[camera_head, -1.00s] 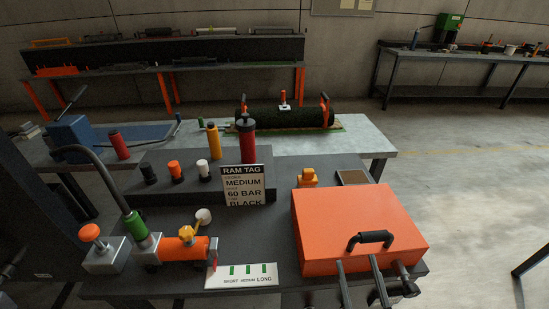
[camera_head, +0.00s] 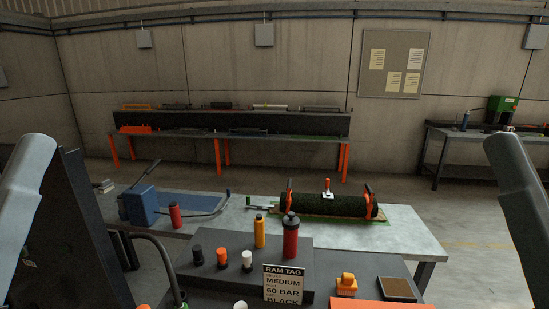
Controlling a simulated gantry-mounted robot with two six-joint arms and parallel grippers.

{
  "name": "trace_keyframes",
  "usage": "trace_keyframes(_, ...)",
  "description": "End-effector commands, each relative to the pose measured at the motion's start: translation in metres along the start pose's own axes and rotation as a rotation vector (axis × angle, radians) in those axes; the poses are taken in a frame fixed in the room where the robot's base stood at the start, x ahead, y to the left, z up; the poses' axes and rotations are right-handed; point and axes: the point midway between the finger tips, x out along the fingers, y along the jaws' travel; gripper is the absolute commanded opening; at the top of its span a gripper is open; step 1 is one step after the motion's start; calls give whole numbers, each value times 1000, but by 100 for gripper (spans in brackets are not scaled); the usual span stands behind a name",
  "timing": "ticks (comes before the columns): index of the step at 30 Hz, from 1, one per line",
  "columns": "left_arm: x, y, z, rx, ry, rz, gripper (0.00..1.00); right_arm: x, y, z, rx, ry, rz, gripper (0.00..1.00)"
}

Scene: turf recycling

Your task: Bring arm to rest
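My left arm shows as a grey link at the left edge and my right arm as a grey link at the right edge. Neither gripper is in the picture, so whether they are open or shut is hidden. Between the arms stands a dark bench (camera_head: 215,285) with a sign (camera_head: 284,284) reading RAM TAG, MEDIUM, 60 BAR, BLACK. A red cylinder (camera_head: 290,238) and a yellow cylinder (camera_head: 260,232) stand upright on its raised step, with black, orange and white short pieces in front.
A roll of dark turf (camera_head: 328,204) with orange clamps lies on a grey table (camera_head: 420,240) behind. A blue press (camera_head: 140,206) stands left. An orange lid edge (camera_head: 382,305) shows at the bottom. A rack (camera_head: 230,120) and a notice board (camera_head: 393,62) are at the back.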

Motion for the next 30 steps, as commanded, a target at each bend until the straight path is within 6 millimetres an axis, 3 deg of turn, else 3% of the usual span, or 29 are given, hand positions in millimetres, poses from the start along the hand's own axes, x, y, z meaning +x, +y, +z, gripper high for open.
trace_keyframes(1,30,0,-28,0,1,0,50,30,0,-27,-1,-1,1,72)
trace_keyframes(18,223,-1,-205,0,0,0,50,223,1,-203,-3,-3,1,72)
trace_keyframes(24,253,-1,-233,0,0,0,50,254,1,-230,-3,-4,2,72)
trace_keyframes(30,252,-1,-232,0,-1,0,50,253,1,-229,-3,-3,1,72)
